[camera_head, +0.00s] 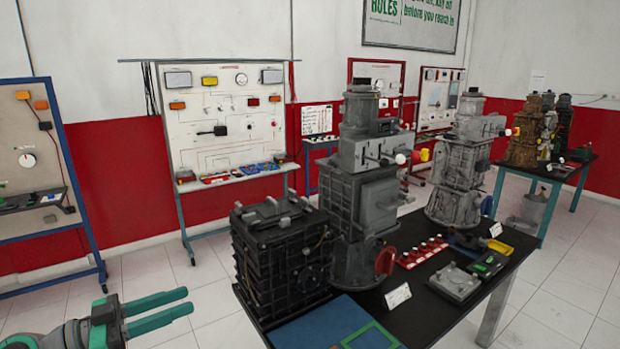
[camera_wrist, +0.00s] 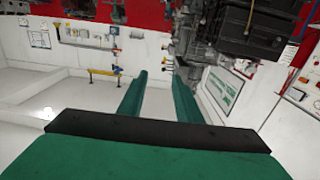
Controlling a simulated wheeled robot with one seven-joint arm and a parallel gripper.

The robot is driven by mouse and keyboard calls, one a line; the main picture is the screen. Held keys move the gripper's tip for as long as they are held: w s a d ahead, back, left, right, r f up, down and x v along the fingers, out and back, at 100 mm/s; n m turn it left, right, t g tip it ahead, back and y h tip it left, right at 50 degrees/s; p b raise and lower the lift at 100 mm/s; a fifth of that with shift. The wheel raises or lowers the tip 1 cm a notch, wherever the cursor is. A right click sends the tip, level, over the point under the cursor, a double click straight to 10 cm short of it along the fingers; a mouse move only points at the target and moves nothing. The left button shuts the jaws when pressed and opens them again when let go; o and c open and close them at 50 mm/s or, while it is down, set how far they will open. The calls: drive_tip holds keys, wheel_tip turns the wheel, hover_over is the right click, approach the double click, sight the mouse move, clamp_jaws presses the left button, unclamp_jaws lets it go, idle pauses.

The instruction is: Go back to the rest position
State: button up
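My gripper (camera_head: 160,313) shows at the lower left of the head view, with two green fingers pointing right. The fingers are apart, with nothing between them. It is left of the black table (camera_head: 455,315) and touches nothing that I can see. In the wrist view my gripper (camera_wrist: 158,95) also shows two separate green fingers with an empty gap. That view appears upside down, with the wall boards and floor behind the fingers.
On the table stand a black engine block (camera_head: 283,258), a tall grey engine (camera_head: 360,200) and a lighter grey engine (camera_head: 460,165). A blue mat (camera_head: 320,325) lies at the near edge. A blue-framed board (camera_head: 30,170) stands at left. Open floor (camera_head: 205,290) lies between.

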drive_tip(key=w+d+f+n+t+y, duration=0.1)
drive_tip(key=w+d+f+n+y, duration=0.15)
drive_tip(key=f, duration=0.55)
drive_tip(key=w+d+f+n+t+y, duration=0.1)
drive_tip(key=d+f+n, duration=0.25)
drive_tip(key=f, duration=0.35)
drive_tip(key=w+d+f+n+t+y, duration=0.1)
drive_tip(key=w+d+f+n+y, duration=0.15)
drive_tip(key=f, duration=0.55)
drive_tip(key=s+d+f+n+y, duration=0.35)
drive_tip(key=s+f, duration=0.25)
drive_tip(key=f, duration=0.4)
drive_tip(key=s+d+f+n+y, duration=0.2)
drive_tip(key=s+d+f, duration=0.3)
drive_tip(key=f, duration=0.4)
drive_tip(key=s+d+f+y, duration=0.1)
drive_tip(key=s+d+y, duration=0.1)
drive_tip(key=s, duration=0.7)
drive_tip(key=s+d+f+y, duration=0.2)
drive_tip(key=s+d, duration=0.1)
drive_tip(key=s, duration=0.6)
drive_tip(key=s+d+r+m+t, duration=0.1)
drive_tip(key=s+d+r, duration=0.1)
drive_tip(key=s+r, duration=0.5)
drive_tip(key=s+d+r+m+t, duration=0.1)
drive_tip(key=s+d+r, duration=0.2)
drive_tip(key=s+r, duration=0.5)
drive_tip(key=shift+s+d+m, duration=0.15)
drive_tip(key=shift+m, duration=0.25)
